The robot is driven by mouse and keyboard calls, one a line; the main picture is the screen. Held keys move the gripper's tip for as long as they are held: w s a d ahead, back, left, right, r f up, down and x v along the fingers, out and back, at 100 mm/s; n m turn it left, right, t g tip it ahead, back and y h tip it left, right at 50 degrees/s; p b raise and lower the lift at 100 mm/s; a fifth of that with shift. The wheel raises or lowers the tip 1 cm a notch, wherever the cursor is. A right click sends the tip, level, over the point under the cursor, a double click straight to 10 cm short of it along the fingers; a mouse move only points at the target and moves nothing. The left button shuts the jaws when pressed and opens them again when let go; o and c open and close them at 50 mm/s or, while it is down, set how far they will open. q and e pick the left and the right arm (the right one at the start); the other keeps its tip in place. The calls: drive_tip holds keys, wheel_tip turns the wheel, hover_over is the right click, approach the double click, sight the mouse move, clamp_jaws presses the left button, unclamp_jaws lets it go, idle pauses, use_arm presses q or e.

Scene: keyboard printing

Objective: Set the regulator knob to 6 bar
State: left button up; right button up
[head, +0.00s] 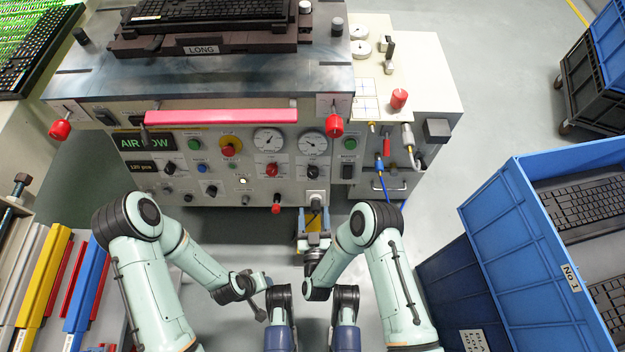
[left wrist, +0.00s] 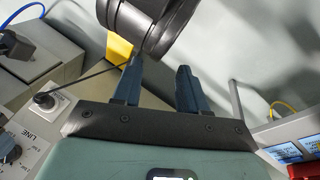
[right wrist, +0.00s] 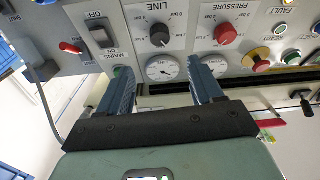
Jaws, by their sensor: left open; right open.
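In the right wrist view, a black round knob (right wrist: 159,35) sits under the LINE label with bar markings around it. A red knob (right wrist: 225,34), also with bar marks, sits beside it under PRESSURE. I cannot tell which is the regulator. The head view shows the black knob (head: 312,172) and red knob (head: 272,169) below two gauges. My right gripper (head: 314,216) is open and empty, below the panel knobs; its fingers (right wrist: 160,78) frame a gauge, apart from both knobs. My left gripper (head: 262,296) is open and empty, lower left; its fingers (left wrist: 158,78) also show.
The panel carries a yellow-ringed button (head: 230,145), switches and a pink bar (head: 222,117). Blue crate No 1 (head: 540,250) stands right. Coloured rails (head: 85,285) lie left. A dark cylindrical part (left wrist: 150,22) is close to my left fingers.

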drive_tip(key=b, duration=0.2)
approach(313, 176)
drive_tip(key=w, duration=0.3)
drive_tip(key=shift+w, duration=0.15)
drive_tip(key=w+b, duration=0.1)
drive_tip(key=w, duration=0.3)
drive_tip(key=shift+a, duration=0.1)
use_arm(q)
drive_tip(key=shift+n+y, duration=0.3)
drive_tip(key=shift+w+a+f, duration=0.2)
drive_tip(key=shift+a+f, duration=0.2)
drive_tip(key=shift+f, duration=0.45)
drive_tip(key=shift+w+a+f, duration=0.25)
drive_tip(key=shift+a+f, duration=0.15)
drive_tip(key=shift+f, duration=0.4)
drive_tip(key=shift+w+a+f, duration=0.2)
drive_tip(key=shift+a+f, duration=0.2)
drive_tip(key=shift+f, duration=0.45)
use_arm(e)
drive_tip(key=shift+w, duration=0.65)
drive_tip(key=c, duration=1.1)
